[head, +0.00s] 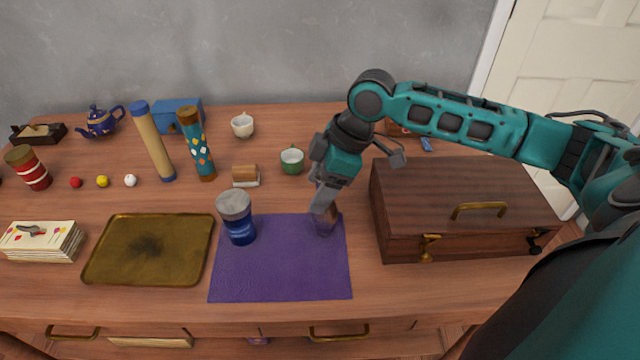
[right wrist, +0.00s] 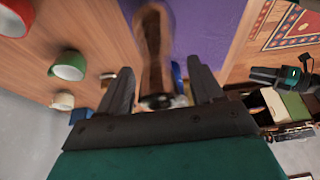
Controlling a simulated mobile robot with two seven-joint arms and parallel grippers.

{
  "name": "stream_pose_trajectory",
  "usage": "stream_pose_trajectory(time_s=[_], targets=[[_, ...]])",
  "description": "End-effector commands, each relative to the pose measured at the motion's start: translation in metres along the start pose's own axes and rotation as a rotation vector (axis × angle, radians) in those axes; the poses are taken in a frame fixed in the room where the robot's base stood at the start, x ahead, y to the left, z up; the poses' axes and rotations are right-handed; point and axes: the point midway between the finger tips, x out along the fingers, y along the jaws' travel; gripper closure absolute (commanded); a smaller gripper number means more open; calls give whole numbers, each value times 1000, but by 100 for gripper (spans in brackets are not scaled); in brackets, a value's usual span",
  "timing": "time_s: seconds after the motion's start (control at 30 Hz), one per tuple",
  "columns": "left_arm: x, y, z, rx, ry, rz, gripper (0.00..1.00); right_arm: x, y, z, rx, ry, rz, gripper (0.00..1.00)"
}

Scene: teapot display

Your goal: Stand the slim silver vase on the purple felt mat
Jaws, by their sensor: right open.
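The slim silver vase (head: 326,221) stands at the back right corner of the purple felt mat (head: 280,272), mirroring the brown wood. In the right wrist view a gap shows between each finger and the vase.
A blue jar with a grey lid (head: 238,218) stands on the mat's back left corner. A wooden chest (head: 440,210) stands close right of the mat. A brass tray (head: 150,250) lies to the left. A green cup (head: 292,162) stands behind. The mat's front is clear.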

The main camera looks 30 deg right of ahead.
Motion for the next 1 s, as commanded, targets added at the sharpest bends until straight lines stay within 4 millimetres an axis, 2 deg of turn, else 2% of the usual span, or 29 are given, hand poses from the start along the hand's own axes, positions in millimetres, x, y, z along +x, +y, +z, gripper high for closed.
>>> stream_pose_trajectory(time_s=[0.17,0.4,0.6,0.77,1.0], targets=[[-4,0,-4,1,0,-1,57,-27,2,0,0,-1,5,34],[-9,-2,-8,2,2,-5,57,-79,1,0,2,-1,4,34],[-11,-2,-10,2,-1,-5,57,-110,1,0,2,0,3,34],[-12,-2,-10,2,-4,-5,57,-119,0,0,1,0,0,34],[-12,-2,-9,2,-7,-5,57,-120,0,0,1,0,0,34]])
